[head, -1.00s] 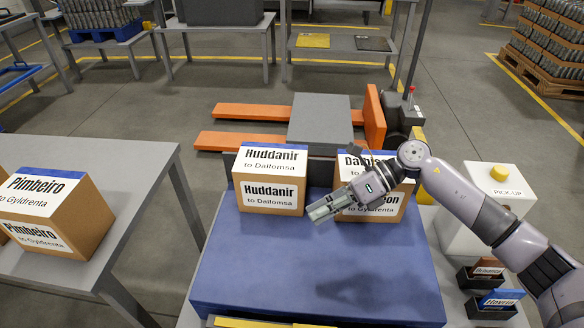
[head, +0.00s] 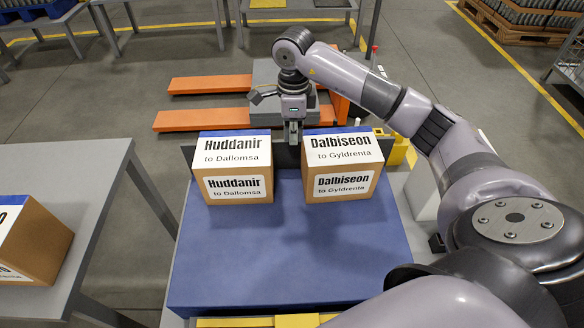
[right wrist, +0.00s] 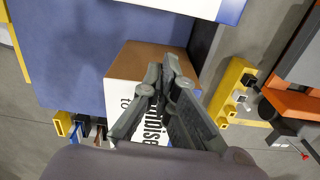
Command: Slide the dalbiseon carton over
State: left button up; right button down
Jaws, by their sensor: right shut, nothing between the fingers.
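The Dalbiseon carton (head: 340,187), brown with white labels and blue trim, stands upright at the back right of the blue surface (head: 285,260). The Huddanir carton (head: 238,188) stands to its left, with a narrow gap between them. My right gripper (head: 294,142) points down at the back end of that gap, shut and empty, close to the Dalbiseon carton's left side. Whether it touches is unclear. In the right wrist view, my shut fingers (right wrist: 160,80) partly hide the Dalbiseon carton's lettered label and brown side (right wrist: 145,60). My left gripper is not in view.
A grey table (head: 95,175) at left holds a brown carton (head: 40,245). Behind the blue surface stands a pallet jack with orange forks (head: 200,120) and a grey block (head: 265,72). The front of the blue surface is clear.

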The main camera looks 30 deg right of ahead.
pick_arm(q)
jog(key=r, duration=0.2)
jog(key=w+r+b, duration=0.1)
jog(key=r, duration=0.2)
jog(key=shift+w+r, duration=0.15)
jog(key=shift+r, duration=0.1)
pick_arm(e)
notch_tip(320, 180, down, 12)
jog(key=shift+f, duration=0.1)
